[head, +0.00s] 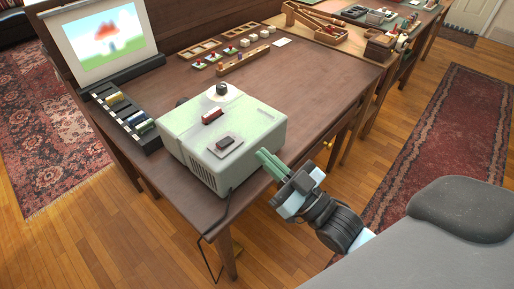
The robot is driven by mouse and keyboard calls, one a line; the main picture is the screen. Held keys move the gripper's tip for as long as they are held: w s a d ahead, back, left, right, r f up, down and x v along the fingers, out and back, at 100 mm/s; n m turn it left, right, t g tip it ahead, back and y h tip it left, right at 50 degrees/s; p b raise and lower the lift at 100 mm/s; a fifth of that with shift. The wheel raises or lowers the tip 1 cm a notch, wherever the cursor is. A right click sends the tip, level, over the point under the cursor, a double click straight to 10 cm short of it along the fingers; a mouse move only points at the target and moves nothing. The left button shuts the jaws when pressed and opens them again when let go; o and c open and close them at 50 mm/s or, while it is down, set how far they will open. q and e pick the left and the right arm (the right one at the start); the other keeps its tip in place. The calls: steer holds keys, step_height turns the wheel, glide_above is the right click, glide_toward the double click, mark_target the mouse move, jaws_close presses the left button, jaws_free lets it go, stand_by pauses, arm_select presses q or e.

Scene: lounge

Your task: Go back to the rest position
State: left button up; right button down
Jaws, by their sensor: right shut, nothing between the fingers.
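My right gripper (268,160) is shut, with its green fingers together and nothing visible between them. Its fingertips are at the right side of a pale green boxy machine (185,140) on the brown wooden table (310,85). I cannot tell whether they touch the machine. The machine has a dark knob, a red block-like part and a small raised plate with a dark switch on top. My left gripper is not in view.
A screen with a mushroom picture (104,38) stands at the table's left. A dark rack (147,140) of coloured rolls lies before it. Trays and small blocks sit at the back. A cable hangs off the front edge. The table's right part is clear.

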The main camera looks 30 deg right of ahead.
steer(key=shift+s, duration=0.25)
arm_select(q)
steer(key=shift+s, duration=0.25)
arm_select(e)
steer(key=shift+f, duration=0.1)
